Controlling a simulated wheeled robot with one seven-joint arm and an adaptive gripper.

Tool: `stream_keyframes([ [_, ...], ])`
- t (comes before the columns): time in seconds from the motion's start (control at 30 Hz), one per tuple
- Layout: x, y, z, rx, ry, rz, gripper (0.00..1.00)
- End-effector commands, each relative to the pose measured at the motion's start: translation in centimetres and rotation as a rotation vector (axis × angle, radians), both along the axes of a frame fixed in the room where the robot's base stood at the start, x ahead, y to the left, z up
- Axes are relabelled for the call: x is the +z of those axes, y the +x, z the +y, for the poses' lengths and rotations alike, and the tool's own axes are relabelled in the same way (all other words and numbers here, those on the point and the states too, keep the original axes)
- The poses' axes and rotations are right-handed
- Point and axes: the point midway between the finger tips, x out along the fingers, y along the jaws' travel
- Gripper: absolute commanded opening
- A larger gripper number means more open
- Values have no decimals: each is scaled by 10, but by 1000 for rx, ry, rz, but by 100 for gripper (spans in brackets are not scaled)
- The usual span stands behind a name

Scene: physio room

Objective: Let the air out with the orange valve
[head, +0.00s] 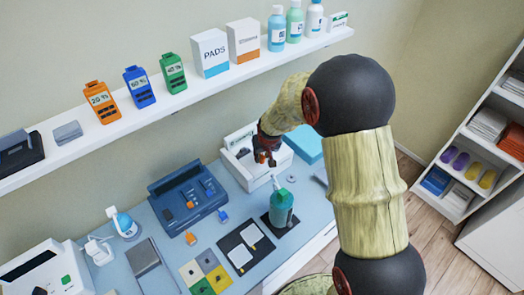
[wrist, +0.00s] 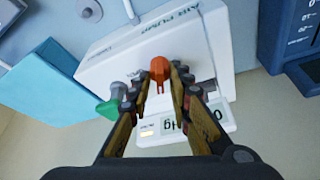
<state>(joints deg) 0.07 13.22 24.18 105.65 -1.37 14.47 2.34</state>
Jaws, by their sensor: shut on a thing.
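The white air pump (head: 240,171) stands on the blue table by the wall. It fills the middle of the wrist view (wrist: 110,65), with "AIR PUMP" lettering on its top. The orange valve (wrist: 160,68) sticks up from it. My gripper (wrist: 162,76) is shut on the orange valve, one fingertip on each side of it. In the head view my gripper (head: 264,154) is over the pump, and the valve is mostly hidden there. A green knob (wrist: 108,110) sits left of the fingers. A display showing a "0" and "Hg" (wrist: 208,119) is partly covered by the right finger.
A light-blue box (head: 307,143) stands just right of the pump, and a dark-blue device (head: 183,212) to its left. A green bottle (head: 281,208) stands in front. The wall shelf (head: 200,85) with boxes and bottles runs above the table.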

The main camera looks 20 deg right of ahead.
Motion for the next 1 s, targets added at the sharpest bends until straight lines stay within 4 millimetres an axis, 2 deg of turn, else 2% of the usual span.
stream_keyframes([
  [0.6,-3,3,-3,328,-2,-7,0],
  [1.0,0,2,-3,421,-3,-5,0],
])
